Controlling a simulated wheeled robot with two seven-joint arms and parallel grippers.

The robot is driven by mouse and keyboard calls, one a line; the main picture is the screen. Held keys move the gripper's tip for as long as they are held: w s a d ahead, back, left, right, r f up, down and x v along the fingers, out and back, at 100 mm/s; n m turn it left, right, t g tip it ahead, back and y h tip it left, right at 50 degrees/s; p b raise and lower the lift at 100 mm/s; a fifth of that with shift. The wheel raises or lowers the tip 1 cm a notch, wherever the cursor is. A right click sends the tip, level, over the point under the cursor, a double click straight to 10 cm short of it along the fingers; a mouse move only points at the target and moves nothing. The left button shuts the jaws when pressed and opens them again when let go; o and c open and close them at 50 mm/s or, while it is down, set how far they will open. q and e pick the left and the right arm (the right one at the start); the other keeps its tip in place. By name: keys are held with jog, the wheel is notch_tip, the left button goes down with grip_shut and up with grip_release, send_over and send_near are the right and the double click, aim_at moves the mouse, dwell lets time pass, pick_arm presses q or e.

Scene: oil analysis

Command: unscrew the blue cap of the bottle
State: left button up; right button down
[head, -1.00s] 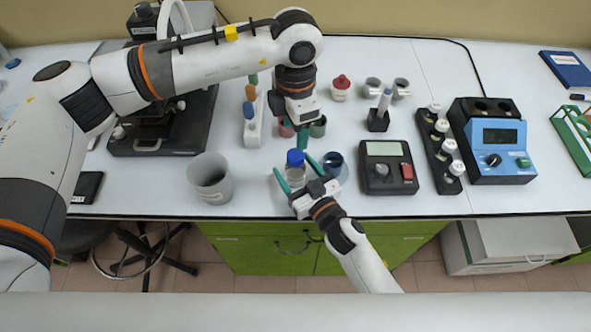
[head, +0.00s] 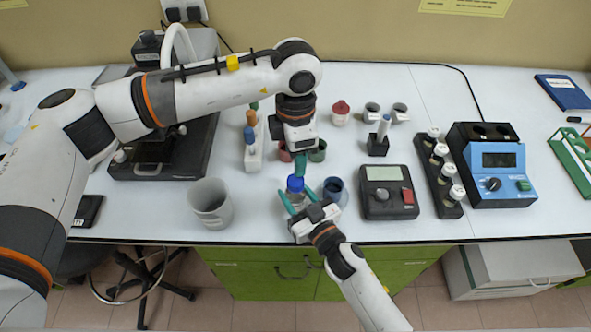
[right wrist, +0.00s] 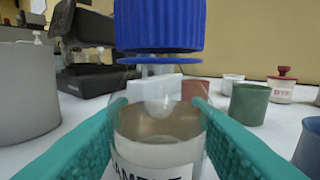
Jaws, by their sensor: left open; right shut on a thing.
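The bottle is clear, with a white label and pale liquid in it. It stands upright near the front edge of the table in the head view (head: 296,200) and fills the middle of the right wrist view (right wrist: 160,128). Its ribbed blue cap (right wrist: 160,25) is above the clear neck; the cap also shows in the head view (head: 295,184). My right gripper (head: 297,197) is shut on the bottle's body, with a green finger on each side. My left gripper (head: 302,166) points down, open, just above and behind the cap. Its fingertips are out of the right wrist view.
A grey beaker (head: 210,203) stands left of the bottle and a dark blue cup (head: 334,190) close to its right. Red and green cups (head: 317,151) stand behind. A black meter (head: 388,192) and a vial rack (head: 438,175) stand further right.

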aim_at(296, 180)
pick_arm(q)
jog(key=m, duration=2.2)
jog(key=shift+m, duration=0.4)
jog(key=m, duration=0.6)
jog(key=shift+m, duration=0.3)
jog(key=shift+f+m, duration=0.3)
jog(key=shift+f, duration=0.05)
notch_tip(296, 180, down, 7)
jog(key=shift+f, duration=0.15)
